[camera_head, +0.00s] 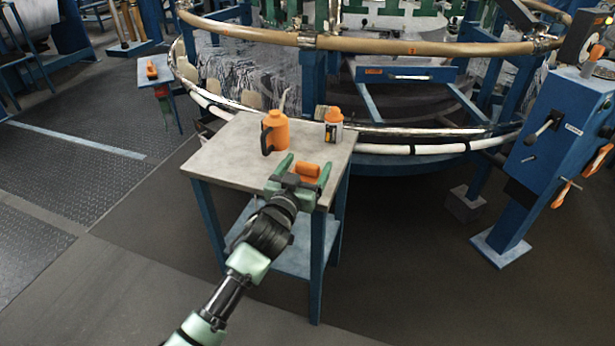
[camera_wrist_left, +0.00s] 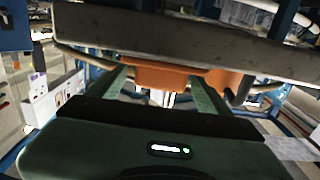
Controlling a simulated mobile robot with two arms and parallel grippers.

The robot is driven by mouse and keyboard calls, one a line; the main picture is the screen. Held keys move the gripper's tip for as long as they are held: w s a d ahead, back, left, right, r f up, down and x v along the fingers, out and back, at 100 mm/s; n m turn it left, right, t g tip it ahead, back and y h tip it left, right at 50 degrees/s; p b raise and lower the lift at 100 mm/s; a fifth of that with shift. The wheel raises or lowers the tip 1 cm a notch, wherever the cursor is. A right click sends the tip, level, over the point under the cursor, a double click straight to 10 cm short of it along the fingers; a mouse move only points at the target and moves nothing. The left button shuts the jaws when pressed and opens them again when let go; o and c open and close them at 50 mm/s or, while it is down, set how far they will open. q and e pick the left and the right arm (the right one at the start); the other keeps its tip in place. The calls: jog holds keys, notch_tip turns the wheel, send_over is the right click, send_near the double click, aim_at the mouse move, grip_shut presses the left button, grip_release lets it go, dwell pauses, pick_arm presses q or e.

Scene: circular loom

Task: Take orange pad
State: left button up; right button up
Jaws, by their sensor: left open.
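The orange pad (camera_head: 307,171) lies near the front right corner of the small grey-topped table (camera_head: 222,160). My left gripper (camera_head: 305,169) reaches in over the table's front edge. It is open, with one green finger on each side of the pad. In the left wrist view the orange pad (camera_wrist_left: 158,76) shows between the two fingers of my left gripper (camera_wrist_left: 160,82), beside the grey table slab (camera_wrist_left: 180,38). I cannot tell whether the fingers touch it. My right gripper is not in view.
An orange can with a dark handle (camera_head: 276,131) and an orange bottle with a label (camera_head: 333,125) stand farther back on the table. The circular loom's rail (camera_head: 400,148) curves close behind. A blue post with a lever (camera_head: 540,140) stands at the right. Open floor lies in front.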

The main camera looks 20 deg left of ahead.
pick_arm(q)
jog(key=shift+w+r, duration=0.1)
jog(key=shift+w, duration=0.1)
jog(key=c, duration=1.5)
jog(key=shift+r, duration=0.15)
